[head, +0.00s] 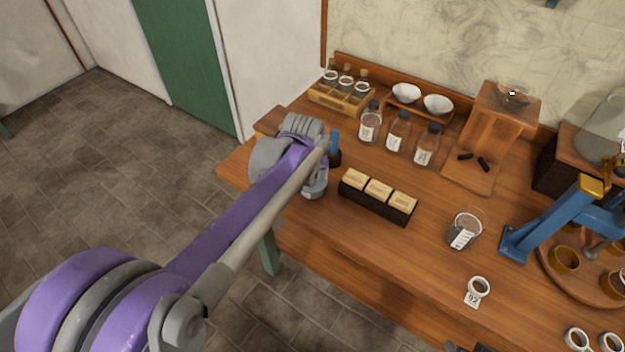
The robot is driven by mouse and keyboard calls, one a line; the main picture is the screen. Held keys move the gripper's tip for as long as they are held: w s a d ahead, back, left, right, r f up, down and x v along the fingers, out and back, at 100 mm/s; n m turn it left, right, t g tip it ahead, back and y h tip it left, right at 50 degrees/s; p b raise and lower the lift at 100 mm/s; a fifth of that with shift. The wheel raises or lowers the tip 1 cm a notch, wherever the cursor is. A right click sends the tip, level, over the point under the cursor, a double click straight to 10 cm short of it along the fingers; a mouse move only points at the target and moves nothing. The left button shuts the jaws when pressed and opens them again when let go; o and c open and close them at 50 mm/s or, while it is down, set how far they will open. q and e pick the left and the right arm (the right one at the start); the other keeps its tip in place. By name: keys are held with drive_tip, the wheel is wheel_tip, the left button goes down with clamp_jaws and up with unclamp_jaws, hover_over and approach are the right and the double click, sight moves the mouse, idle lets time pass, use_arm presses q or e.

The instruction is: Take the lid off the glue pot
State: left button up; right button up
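My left arm reaches in from the lower left, and its wrist and gripper (318,165) are over the left end of the wooden workbench. The wrist hides most of the fingers, so I cannot tell whether they are open or shut. A grey pot (315,188) with a pale label, probably the glue pot, stands partly hidden just below the gripper. Its top and lid are covered from this view. A dark piece with an upright blue part (334,146) shows just behind the wrist; I cannot tell what it is. My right gripper is not clearly in view.
A dark rack of pale blocks (377,207) stands right of the pot. Labelled bottles (398,131), white bowls (438,103) and a vial crate (342,99) are behind. A jar (464,231) and a blue press (550,222) stand right.

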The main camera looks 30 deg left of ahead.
use_arm(q)
clamp_jaws()
idle(0.3)
drive_tip(key=shift+r, duration=0.1)
